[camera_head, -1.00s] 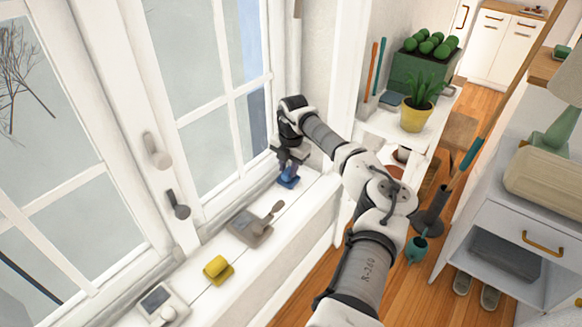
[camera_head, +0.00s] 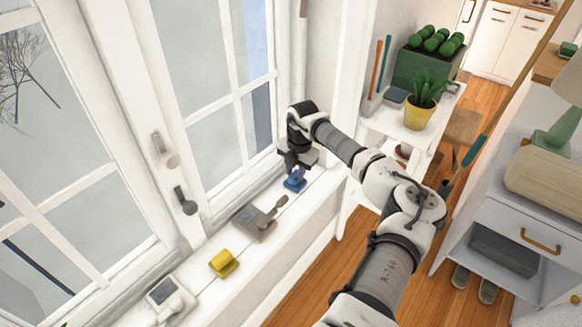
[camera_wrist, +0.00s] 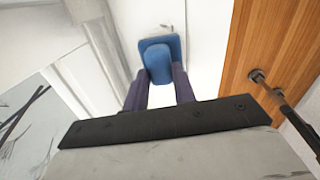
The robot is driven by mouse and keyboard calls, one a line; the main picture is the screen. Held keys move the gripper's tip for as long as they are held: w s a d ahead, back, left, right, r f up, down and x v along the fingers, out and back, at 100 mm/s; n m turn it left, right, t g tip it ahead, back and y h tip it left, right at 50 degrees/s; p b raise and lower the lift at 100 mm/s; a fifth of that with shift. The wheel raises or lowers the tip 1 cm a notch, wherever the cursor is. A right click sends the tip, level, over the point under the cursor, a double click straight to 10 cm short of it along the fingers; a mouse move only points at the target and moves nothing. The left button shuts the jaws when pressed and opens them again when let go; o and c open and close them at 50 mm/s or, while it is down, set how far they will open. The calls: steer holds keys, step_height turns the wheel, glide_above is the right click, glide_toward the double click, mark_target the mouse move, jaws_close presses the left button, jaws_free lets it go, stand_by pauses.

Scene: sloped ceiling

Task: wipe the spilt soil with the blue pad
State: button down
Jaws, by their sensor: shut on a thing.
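The blue pad (camera_head: 295,183) is at the far part of the white window sill (camera_head: 207,290), low over it or touching it; I cannot tell which. My gripper (camera_head: 297,170) points down and is shut on the pad's upper part. In the wrist view the blue pad (camera_wrist: 160,62) shows between the two purple fingertips of my gripper (camera_wrist: 160,88), with white surface around it. I cannot make out any spilt soil in either view.
A grey device with a lever (camera_head: 252,222), a yellow block (camera_head: 223,263) and a white device with a screen (camera_head: 168,298) stand along the sill. Window handles (camera_head: 187,203) stick out at the left. A yellow plant pot (camera_head: 419,114) stands on a white shelf beyond my arm.

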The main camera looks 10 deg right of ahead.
mark_target(286, 182)
steer(key=shift+s+d+f+p, duration=0.2)
steer(key=shift+s+d+p, duration=0.2)
steer(key=shift+s+d, duration=0.75)
steer(key=shift+s+d+p, duration=0.3)
steer(key=shift+s+d, duration=0.2)
steer(key=shift+s, duration=0.25)
steer(key=shift+s+d+p, duration=0.25)
steer(key=shift+s+d, duration=0.2)
steer(key=shift+s, duration=0.25)
steer(key=shift+s+a+r+p, duration=0.15)
steer(key=shift+s+a+p, duration=0.25)
steer(key=shift+s+a, duration=0.25)
steer(key=shift+w+a, duration=0.2)
steer(key=shift+a, duration=0.05)
steer(key=shift+w+a+r, duration=0.1)
steer(key=shift+w+a, duration=0.4)
steer(key=shift+w, duration=0.2)
steer(key=shift+w+a+r, duration=0.1)
steer(key=shift+w+a, duration=0.4)
steer(key=shift+w, duration=0.15)
steer(key=shift+w+a+f+b, duration=0.1)
steer(key=shift+w+a+b, duration=0.2)
steer(key=shift+w+a, duration=0.65)
steer(key=shift+w+a+f+b, duration=0.1)
steer(key=shift+w+a+b, duration=0.2)
steer(key=shift+w+a, duration=0.65)
steer(key=shift+w+a+r, duration=0.1)
steer(key=shift+w+r, duration=0.1)
steer(key=shift+w, duration=0.5)
